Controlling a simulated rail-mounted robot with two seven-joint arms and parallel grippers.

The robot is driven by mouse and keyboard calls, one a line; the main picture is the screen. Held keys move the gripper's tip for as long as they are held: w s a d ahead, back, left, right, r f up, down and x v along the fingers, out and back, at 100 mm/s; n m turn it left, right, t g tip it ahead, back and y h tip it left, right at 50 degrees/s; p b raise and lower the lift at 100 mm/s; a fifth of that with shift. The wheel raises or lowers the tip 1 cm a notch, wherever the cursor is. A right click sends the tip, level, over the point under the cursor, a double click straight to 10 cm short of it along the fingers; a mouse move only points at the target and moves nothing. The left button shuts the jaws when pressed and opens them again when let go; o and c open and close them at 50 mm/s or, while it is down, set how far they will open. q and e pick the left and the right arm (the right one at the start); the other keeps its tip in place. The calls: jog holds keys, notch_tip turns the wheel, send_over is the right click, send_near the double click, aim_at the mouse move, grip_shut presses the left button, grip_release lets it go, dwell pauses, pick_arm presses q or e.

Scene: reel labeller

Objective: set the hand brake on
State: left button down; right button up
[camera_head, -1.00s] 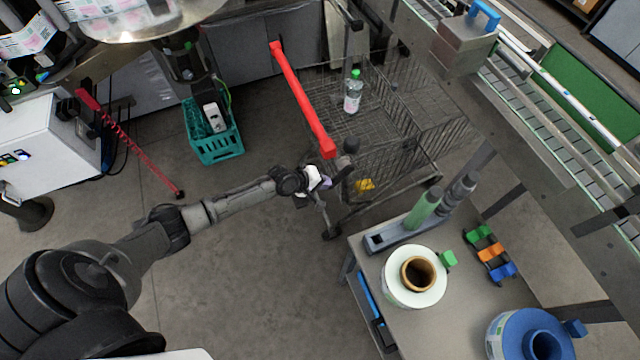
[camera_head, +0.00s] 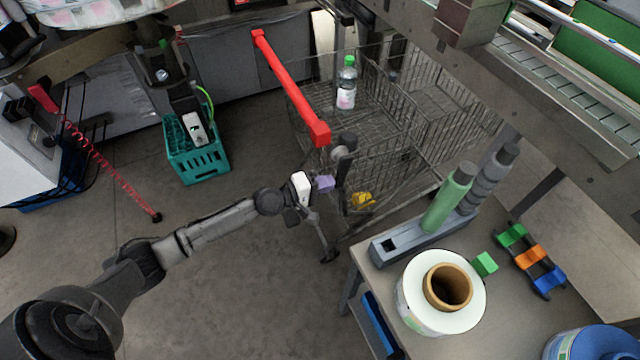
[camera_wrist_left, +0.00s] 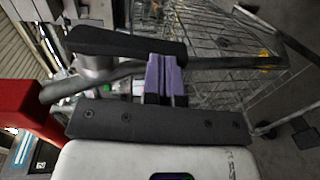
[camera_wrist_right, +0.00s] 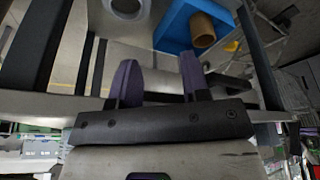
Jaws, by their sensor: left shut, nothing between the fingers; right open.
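A wire shopping cart (camera_head: 395,125) has a red bar handle (camera_head: 290,85). At the near end of the bar is a dark, lever-like part with a rounded end (camera_head: 346,141), seemingly the hand brake. In the left wrist view a long black paddle (camera_wrist_left: 125,44) and a grey cylinder (camera_wrist_left: 97,66) show beside the red bar end (camera_wrist_left: 25,112). My left gripper (camera_head: 326,184) is shut and empty, just below the dark part; its purple fingers (camera_wrist_left: 165,75) overlap the paddle in the picture, contact unclear. My right gripper (camera_wrist_right: 158,75) is open and empty, outside the head view.
A bottle (camera_head: 346,83) stands in the cart. A teal crate (camera_head: 197,155) is on the floor at left. A table (camera_head: 385,258) at right holds a white reel (camera_head: 418,305), a green cylinder (camera_head: 447,200) and coloured clips (camera_head: 530,258).

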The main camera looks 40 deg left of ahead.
pick_arm(q)
jog(key=b, duration=0.2)
jog(key=w+f+b, duration=0.1)
jog(key=b, duration=0.1)
jog(key=shift+d+t, duration=0.25)
jog(key=shift+t, duration=0.05)
dwell(0.7)
jog(key=f+b+v, duration=0.1)
jog(key=b+v, duration=0.4)
jog(key=v, duration=0.9)
jog(key=shift+f, duration=0.2)
